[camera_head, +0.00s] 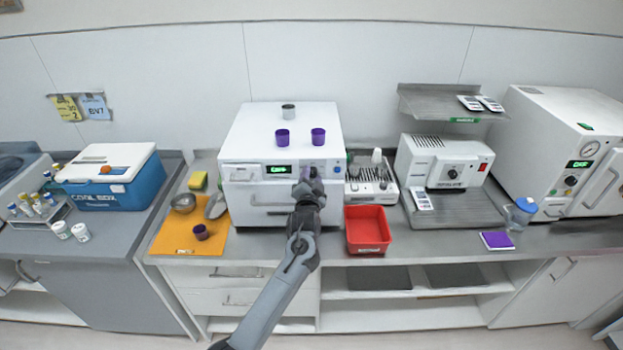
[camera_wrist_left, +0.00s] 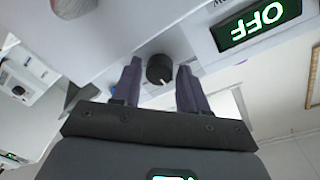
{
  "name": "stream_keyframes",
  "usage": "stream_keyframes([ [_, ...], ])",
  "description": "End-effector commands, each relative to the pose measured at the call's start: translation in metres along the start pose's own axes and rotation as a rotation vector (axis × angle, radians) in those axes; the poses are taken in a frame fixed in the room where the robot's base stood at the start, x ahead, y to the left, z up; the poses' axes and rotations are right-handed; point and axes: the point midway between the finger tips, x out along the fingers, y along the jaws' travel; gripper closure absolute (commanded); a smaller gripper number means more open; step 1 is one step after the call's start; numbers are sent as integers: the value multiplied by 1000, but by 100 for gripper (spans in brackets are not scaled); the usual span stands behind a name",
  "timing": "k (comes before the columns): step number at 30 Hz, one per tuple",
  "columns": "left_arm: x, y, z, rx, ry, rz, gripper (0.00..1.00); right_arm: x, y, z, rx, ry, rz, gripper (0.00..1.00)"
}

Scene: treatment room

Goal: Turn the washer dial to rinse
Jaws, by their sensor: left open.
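The washer (camera_head: 238,151) is a white box on the middle counter, with a lit green display (camera_head: 278,169) on its front. In the left wrist view the display (camera_wrist_left: 258,22) reads OFF. The black round dial (camera_wrist_left: 160,69) with a pale pointer mark shows in the left wrist view. My left gripper (camera_head: 310,176) is at the right part of the washer's front and hides the dial in the head view. In the left wrist view its open fingers (camera_wrist_left: 157,75) appear on either side of the dial; contact cannot be told. My right gripper is not in view.
Two purple cups (camera_head: 282,138) and a grey cup (camera_head: 288,111) stand on the washer. A red bin (camera_head: 367,247) is to the right of my arm. An orange mat (camera_head: 172,238) with bowls lies left. A blue cool box (camera_head: 125,188) stands farther left.

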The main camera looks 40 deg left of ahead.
Motion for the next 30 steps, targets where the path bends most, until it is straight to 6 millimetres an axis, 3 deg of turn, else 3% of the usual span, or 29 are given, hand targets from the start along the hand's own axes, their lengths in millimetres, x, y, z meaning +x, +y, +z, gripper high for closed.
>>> stream_keyframes([
  [5, 0, 0, 0, 0, 0, 0, 60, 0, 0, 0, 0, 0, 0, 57],
  [12, 0, 0, 0, 0, 0, 0, 97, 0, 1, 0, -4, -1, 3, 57],
  [22, 0, 0, 0, -42, 2, -2, 98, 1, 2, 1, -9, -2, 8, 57],
  [30, 0, 1, 1, -204, 12, -13, 98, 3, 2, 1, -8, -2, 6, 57],
])
